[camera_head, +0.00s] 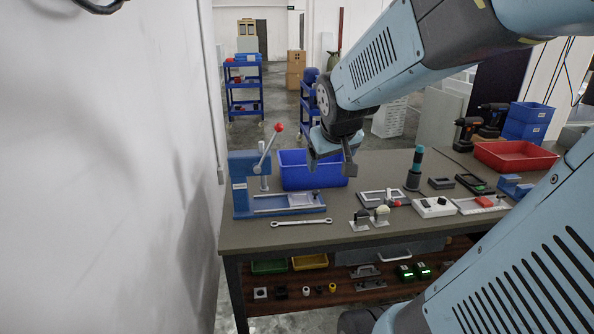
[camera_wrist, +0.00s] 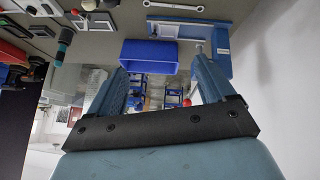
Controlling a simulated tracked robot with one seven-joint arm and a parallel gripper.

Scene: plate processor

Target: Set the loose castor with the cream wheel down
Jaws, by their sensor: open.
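The loose castor with the cream wheel (camera_head: 382,211) stands on the dark bench top (camera_head: 285,240), wheel up on its metal plate. A second castor with a dark wheel (camera_head: 361,217) stands just left of it. In the wrist view the cream castor (camera_wrist: 88,5) is cut by the top edge. My gripper (camera_head: 332,163) is above the bench near the blue bin, up and left of the castors and apart from them. Its two fingers (camera_wrist: 162,70) are spread in the wrist view, with nothing held between them.
A blue bin (camera_head: 294,182) stands behind a blue lever press (camera_head: 240,185) at the bench's left end. A wrench (camera_head: 301,222) lies in front. Bare bench shows along the front edge.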

